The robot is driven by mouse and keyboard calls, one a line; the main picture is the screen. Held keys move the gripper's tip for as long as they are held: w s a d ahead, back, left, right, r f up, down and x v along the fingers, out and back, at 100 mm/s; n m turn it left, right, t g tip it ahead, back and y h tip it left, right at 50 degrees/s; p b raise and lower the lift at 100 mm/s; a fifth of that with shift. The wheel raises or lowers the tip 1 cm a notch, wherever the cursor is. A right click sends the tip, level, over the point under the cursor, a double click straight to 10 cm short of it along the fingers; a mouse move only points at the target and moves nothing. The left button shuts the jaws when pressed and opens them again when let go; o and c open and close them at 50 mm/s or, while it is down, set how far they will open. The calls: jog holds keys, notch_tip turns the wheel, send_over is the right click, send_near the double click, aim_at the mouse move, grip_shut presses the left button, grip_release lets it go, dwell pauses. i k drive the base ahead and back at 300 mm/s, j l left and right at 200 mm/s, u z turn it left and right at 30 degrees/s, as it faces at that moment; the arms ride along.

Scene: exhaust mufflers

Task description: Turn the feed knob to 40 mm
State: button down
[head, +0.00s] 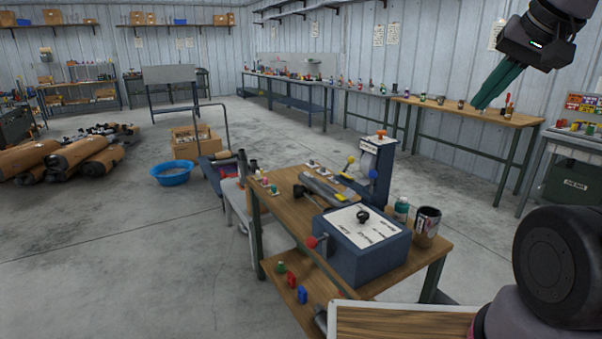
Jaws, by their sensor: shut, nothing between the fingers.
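A blue box-shaped machine (367,255) stands on the near end of a wooden workbench (278,211). A black knob (362,215) sits on its pale top plate (351,229), which carries dark printed marks too small to read. I cannot tell which mark the knob points at. A lever with a red ball (312,242) sticks out of the machine's left side. My gripper (478,105) is at the upper right, with teal fingers shut and empty. It is up in the air, well apart from the knob.
A mug-like tin (426,226) and a small bottle (401,209) stand right beside the machine. Small coloured parts (290,279) lie on the lower shelf. A blue basin (172,173) is on the floor; open floor lies to the left.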

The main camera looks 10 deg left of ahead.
aim_at(363, 216)
jog(key=i+l+u, duration=0.1)
jog(key=l+u, duration=0.25)
jog(key=l, duration=0.25)
jog(key=l+u, duration=0.35)
jog(key=l, duration=0.3)
